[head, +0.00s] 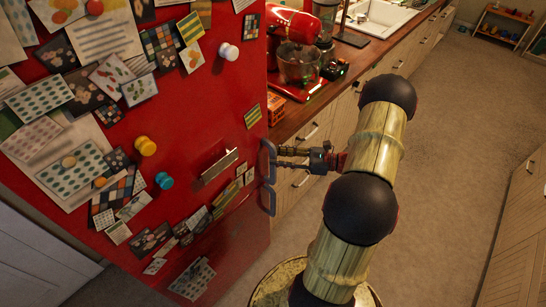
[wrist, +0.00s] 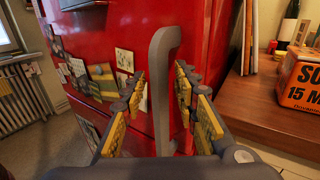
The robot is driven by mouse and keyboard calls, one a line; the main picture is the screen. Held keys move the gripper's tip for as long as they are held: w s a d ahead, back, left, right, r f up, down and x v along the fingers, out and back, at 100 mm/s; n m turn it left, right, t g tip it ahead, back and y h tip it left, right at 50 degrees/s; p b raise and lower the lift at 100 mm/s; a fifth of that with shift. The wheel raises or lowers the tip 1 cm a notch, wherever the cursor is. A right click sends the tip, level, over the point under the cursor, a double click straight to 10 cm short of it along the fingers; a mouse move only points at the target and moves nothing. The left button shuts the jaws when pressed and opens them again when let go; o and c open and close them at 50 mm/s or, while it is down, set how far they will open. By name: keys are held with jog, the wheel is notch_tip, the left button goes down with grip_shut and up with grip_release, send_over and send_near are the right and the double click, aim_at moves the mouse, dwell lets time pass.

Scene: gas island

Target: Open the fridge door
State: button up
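The red fridge (head: 235,120) fills the left of the head view, its front covered with notes and magnets. Its door looks shut. A grey upright handle (head: 268,160) stands at the right edge of the front; it also shows in the wrist view (wrist: 160,85). A second grey handle (head: 267,200) sits just below it in the head view. My gripper (head: 283,156) is at the upper handle. In the wrist view my gripper (wrist: 159,72) has its yellow-padded fingers apart, one on each side of the handle, with visible gaps. Contact cannot be seen.
A wooden counter (head: 335,85) runs right of the fridge, with a red stand mixer (head: 298,45) and an orange box (wrist: 300,82). Drawers with handles line the counter front. A radiator (wrist: 32,95) stands at left. The carpet (head: 440,130) at right is clear.

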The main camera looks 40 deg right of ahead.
jog(key=shift+x, duration=1)
jog(key=shift+c, duration=1.4)
grip_shut()
